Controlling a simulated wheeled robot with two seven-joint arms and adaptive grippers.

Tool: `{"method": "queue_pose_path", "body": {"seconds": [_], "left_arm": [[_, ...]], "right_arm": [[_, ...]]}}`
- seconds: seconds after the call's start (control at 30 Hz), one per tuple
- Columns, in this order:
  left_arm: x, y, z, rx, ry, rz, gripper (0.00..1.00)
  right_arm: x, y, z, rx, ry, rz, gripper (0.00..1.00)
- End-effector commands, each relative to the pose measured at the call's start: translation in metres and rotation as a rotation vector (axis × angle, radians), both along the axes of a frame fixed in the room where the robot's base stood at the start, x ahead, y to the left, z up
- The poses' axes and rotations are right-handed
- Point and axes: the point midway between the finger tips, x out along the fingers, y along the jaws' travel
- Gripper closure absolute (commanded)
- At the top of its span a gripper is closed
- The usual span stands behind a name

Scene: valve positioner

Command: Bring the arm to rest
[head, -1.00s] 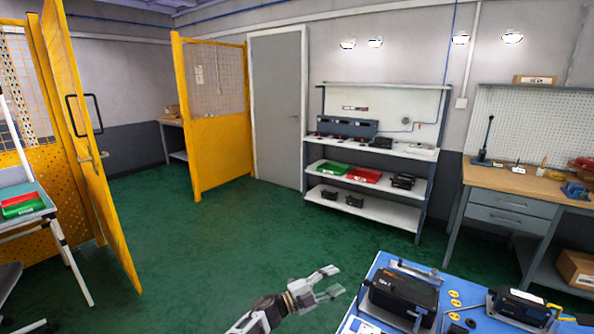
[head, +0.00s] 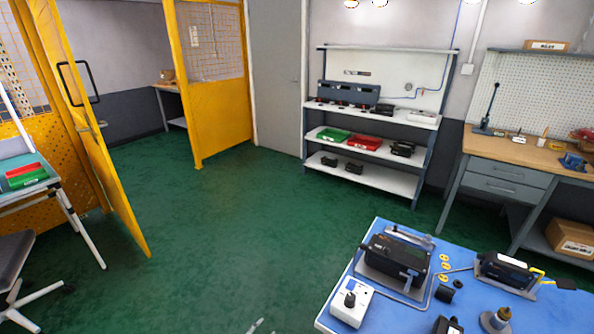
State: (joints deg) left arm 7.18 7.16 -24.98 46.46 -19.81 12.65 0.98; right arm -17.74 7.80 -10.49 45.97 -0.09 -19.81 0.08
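Only the fingertips of my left gripper (head: 266,329) show, at the bottom edge of the head view, over the green floor and left of the blue-topped table (head: 400,316). Two slivers of finger stand apart with nothing between them; the rest of the arm is below the picture. My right gripper is not in view. On the blue table stand a black boxy device (head: 398,258) in a metal bracket, a second black device (head: 506,270) to its right, and a white box with a black knob (head: 351,302) at the near left.
Yellow rings (head: 444,267) and small black parts lie between the devices. A shelf unit (head: 370,180) and a wooden workbench (head: 520,165) are behind. A yellow mesh gate (head: 95,150) stands left. The green floor (head: 220,230) between is clear.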

Motion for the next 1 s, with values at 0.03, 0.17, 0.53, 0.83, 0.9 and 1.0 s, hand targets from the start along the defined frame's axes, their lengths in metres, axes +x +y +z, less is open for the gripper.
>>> {"method": "queue_pose_path", "body": {"seconds": [0.03, 0.17, 0.53, 0.83, 0.9, 1.0], "left_arm": [[-0.017, 0.011, -0.016, 0.004, 0.045, 0.030, 0.53], [-0.057, 0.038, -0.052, 0.013, 0.152, 0.106, 0.53], [-0.190, 0.106, -0.134, 0.045, 0.449, 0.307, 0.53], [-0.314, 0.152, -0.178, 0.074, 0.684, 0.457, 0.53], [-0.344, 0.161, -0.185, 0.082, 0.737, 0.491, 0.53], [-0.386, 0.173, -0.193, 0.091, 0.810, 0.538, 0.53]], "right_arm": [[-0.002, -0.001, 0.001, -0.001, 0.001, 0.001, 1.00], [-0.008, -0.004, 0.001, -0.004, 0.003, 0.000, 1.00], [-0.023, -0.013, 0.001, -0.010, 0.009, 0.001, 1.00], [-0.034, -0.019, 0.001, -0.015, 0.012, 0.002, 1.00], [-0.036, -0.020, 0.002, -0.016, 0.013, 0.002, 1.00], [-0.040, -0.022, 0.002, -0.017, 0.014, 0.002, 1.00]]}}
